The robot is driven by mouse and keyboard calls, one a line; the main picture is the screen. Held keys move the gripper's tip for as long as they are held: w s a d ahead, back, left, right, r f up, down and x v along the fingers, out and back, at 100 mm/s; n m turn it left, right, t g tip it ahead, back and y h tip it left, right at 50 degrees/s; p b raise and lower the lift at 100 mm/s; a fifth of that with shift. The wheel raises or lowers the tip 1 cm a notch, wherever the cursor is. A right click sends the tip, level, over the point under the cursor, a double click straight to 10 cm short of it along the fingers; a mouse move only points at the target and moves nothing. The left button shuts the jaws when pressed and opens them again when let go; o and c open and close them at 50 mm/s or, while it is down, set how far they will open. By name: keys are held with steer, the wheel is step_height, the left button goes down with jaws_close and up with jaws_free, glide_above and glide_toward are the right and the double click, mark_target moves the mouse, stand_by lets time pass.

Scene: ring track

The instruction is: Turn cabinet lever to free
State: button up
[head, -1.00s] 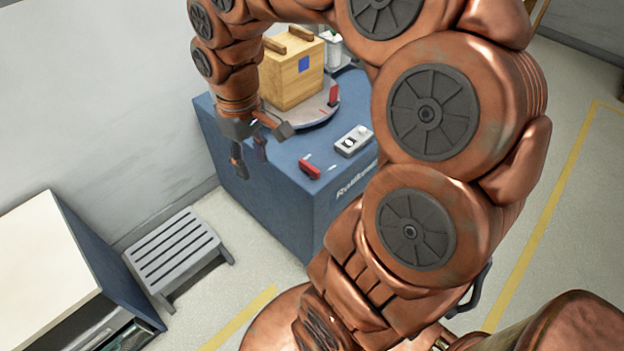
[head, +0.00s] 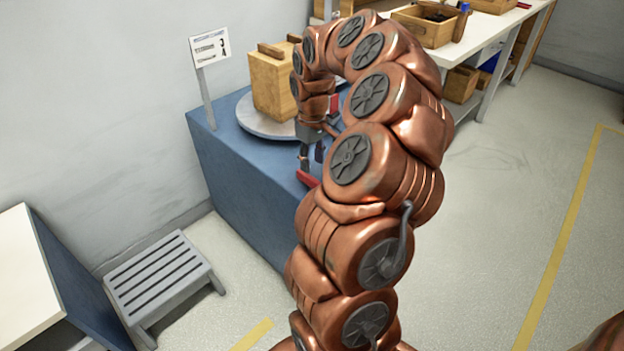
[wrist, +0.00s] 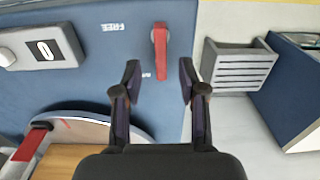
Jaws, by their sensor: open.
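The red cabinet lever (wrist: 160,50) is on the blue cabinet top (wrist: 90,90), its long axis running up and down in the wrist view. White lettering "FREE" (wrist: 112,27) is printed to its left, and a smaller label, too small to read, sits by its lower end. My gripper (wrist: 159,75) is open and empty, with the lever's lower end in line between its fingertips; I cannot tell the height gap. In the head view the lever (head: 308,180) shows just below my gripper (head: 311,160), partly hidden by my arm.
A round turntable (head: 262,125) carries a wooden box (head: 270,85); a second red handle (wrist: 28,150) is at its rim. A grey switch box (wrist: 42,48) sits on the cabinet. A sign (head: 209,47) stands behind. A grey step stool (head: 160,278) stands on the floor left.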

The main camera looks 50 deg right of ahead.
mark_target(312, 178)
step_height(312, 178, down, 6)
steer(key=shift+f+b, duration=0.2)
steer(key=shift+b, duration=0.1)
jaws_close()
stand_by(0.3)
